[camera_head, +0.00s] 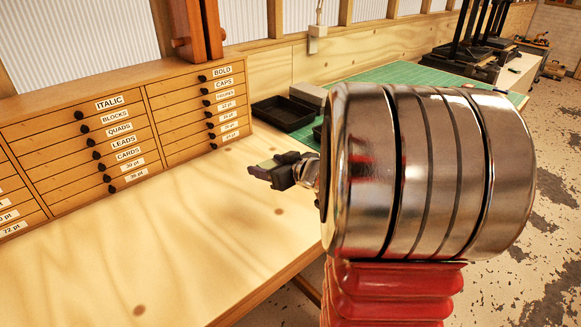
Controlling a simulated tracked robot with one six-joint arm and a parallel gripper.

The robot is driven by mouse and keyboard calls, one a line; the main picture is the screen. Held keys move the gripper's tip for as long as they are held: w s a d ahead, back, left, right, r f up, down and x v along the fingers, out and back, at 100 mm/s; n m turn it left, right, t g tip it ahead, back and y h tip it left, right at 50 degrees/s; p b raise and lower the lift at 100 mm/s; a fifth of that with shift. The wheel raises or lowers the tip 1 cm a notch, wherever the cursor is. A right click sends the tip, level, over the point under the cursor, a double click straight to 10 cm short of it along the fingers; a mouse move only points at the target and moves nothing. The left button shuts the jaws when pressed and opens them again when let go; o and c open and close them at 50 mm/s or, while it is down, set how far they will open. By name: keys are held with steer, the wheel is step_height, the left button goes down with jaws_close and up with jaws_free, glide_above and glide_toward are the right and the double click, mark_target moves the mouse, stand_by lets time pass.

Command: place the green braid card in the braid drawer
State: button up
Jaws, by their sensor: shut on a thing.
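My gripper (266,172) is at the picture's middle, above the wooden bench and in front of the drawer cabinet. The wooden drawer cabinet (72,97) stands at the back left. Its labels include ITALIC, BLOCKS, QUADS, LEADS, CARDS, BOLD and CAPS. I can read no braid label; some labels are too small to read. The drawers in view look closed. The gripper is apart from the cabinet, to its right and nearer.
The pale wooden bench top (180,235) is clear in front of the cabinet. A black tray (281,116) and a grey block (309,95) sit behind my gripper. A green cutting mat (400,73) lies beyond. My shiny arm link and red sleeve hide much of the right side.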

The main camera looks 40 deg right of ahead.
steer(key=w+a+f, duration=0.2)
steer(key=a, duration=0.7)
steer(key=w+a+f, duration=0.3)
steer(key=a, duration=0.5)
steer(key=w+a+f, duration=0.3)
steer(key=a, duration=0.6)
steer(key=shift+a+f, duration=0.25)
steer(key=shift+a, duration=0.05)
steer(key=shift+s, duration=0.1)
